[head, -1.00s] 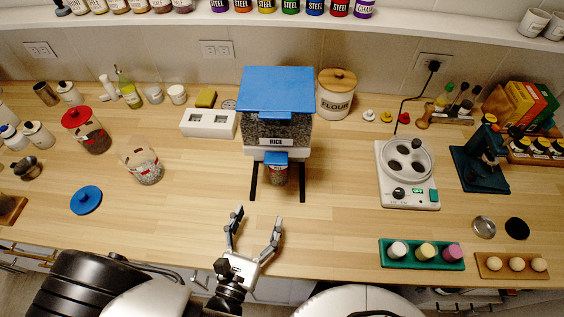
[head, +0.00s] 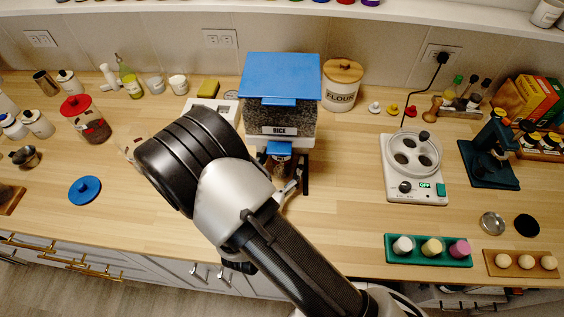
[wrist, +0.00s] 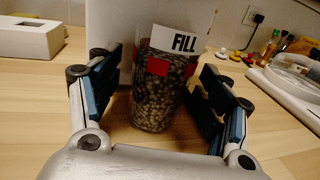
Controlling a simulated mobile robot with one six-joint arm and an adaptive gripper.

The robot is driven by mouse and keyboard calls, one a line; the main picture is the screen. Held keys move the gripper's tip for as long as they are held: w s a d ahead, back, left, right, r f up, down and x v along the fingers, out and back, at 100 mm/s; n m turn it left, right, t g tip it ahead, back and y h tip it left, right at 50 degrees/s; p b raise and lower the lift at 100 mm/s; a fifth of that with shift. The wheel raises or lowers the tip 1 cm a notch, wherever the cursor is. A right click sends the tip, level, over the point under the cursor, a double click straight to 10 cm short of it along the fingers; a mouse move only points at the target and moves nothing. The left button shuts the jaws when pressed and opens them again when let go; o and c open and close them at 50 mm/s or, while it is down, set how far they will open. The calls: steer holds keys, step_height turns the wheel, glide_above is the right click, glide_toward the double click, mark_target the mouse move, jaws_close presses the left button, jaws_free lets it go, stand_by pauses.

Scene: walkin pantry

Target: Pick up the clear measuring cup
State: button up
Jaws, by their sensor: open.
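A clear cup (wrist: 158,100) with a "FILL" label, red marks and dark speckled grains inside stands upright between my fingers in the wrist view. In the head view this cup (head: 279,165) is under the spout of the rice dispenser (head: 280,82), partly hidden. My gripper (wrist: 160,70) is open, with one finger on each side of the cup; gaps show, and no firm contact is visible. In the head view my arm hides most of the gripper. A second clear container (head: 130,146) at the left is mostly hidden behind my arm.
The dispenser's white body stands close behind the cup. A blue lid (head: 85,189) lies on the counter. The counter between dispenser and hotplate is clear.

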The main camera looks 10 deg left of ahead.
steer(key=shift+w+d, duration=0.15)
steer(key=shift+w, duration=0.65)
steer(key=shift+c, duration=0.2)
steer(key=c, duration=1.4)
